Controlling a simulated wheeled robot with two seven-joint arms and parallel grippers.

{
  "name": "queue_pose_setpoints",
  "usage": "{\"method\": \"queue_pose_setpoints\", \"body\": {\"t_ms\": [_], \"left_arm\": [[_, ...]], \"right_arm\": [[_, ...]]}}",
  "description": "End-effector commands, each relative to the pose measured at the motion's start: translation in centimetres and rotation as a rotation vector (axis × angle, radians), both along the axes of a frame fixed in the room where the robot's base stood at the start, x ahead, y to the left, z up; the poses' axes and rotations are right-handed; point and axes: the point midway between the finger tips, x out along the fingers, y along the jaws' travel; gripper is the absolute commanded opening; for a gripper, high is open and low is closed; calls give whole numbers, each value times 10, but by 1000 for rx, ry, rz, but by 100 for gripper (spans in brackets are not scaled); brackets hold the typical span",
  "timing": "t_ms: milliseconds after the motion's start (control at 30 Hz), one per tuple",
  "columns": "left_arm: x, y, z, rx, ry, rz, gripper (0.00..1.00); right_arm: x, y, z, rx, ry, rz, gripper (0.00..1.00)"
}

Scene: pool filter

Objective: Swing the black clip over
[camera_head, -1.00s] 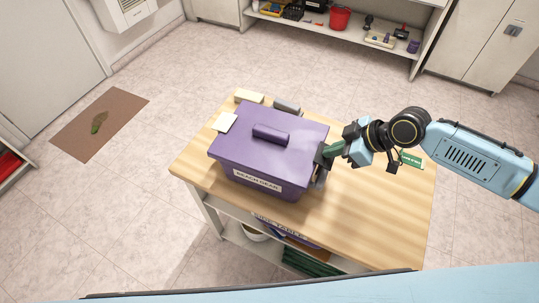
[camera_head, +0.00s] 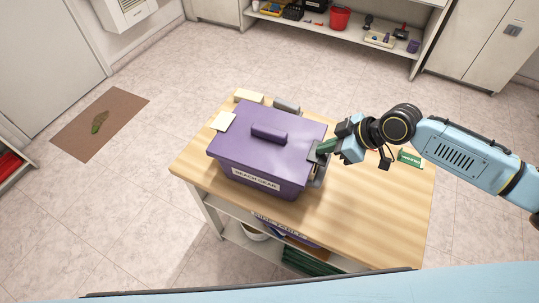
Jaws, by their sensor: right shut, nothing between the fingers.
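A purple lidded box (camera_head: 262,172) labelled "BEACH GEAR" stands on the wooden table with its lid (camera_head: 285,145) on. A dark grey to black clip (camera_head: 318,176) is at the box's right side, partly hidden by my gripper; its exact position is hard to tell. My right gripper (camera_head: 318,151) is shut and empty, with its tips close to the lid's right edge just above the clip. I cannot tell whether it touches the clip or lid. My left gripper is not in view.
The wooden table top (camera_head: 385,215) is clear at the right and front. A green card (camera_head: 409,158) lies under my right arm. A pale block (camera_head: 249,97), a grey block (camera_head: 286,105) and a cream note (camera_head: 223,121) are behind and beside the box.

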Motion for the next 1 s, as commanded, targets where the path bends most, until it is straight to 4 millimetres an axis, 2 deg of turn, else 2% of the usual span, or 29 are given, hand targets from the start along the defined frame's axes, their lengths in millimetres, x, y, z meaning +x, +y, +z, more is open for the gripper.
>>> {"method": "queue_pose_setpoints", "body": {"t_ms": [33, 167, 1000], "left_arm": [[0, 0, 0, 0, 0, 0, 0], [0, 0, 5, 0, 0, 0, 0], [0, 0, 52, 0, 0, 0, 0]], "right_arm": [[-8, 0, -11, -12, 26, 5, 0], [-8, 0, -6, -12, 26, 6, 0], [-4, 0, 52, -5, 12, 4, 0]]}}
